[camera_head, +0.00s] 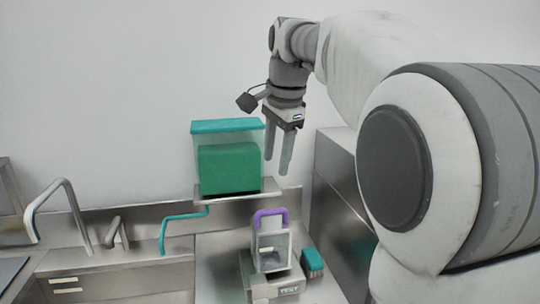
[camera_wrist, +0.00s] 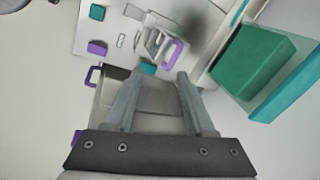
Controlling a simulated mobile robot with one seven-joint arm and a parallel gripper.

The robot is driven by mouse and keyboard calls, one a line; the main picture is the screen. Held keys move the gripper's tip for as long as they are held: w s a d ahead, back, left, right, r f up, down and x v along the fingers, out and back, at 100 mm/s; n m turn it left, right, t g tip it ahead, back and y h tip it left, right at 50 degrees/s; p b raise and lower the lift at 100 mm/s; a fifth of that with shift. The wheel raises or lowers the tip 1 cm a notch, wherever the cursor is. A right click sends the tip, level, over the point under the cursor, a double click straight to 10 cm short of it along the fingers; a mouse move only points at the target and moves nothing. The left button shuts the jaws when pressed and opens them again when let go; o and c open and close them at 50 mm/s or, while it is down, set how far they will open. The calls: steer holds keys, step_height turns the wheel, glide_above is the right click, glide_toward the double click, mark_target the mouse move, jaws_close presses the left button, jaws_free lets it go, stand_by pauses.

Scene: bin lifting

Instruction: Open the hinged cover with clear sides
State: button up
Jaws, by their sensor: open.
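A box with clear sides and a flat teal top (camera_head: 228,126) stands on a metal ledge, with a green block (camera_head: 229,168) inside. It also shows at the right of the wrist view, with its teal top (camera_wrist: 290,85) seen edge-on. Below it on the counter is a small grey device with a framed, window-like upper part (camera_head: 272,243) and a purple handle (camera_head: 270,213). That handle also shows in the wrist view (camera_wrist: 174,52). I cannot see a hinge on either. My gripper (camera_head: 276,165) is open and empty, pointing down in the air right of the clear box, above the device.
A tall metal side panel (camera_head: 335,195) stands right of the counter. A small teal-topped item (camera_head: 313,262) lies beside the device. The air around the gripper is free.

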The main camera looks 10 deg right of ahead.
steer(key=shift+s+a, duration=0.1)
steer(key=shift+s, duration=0.3)
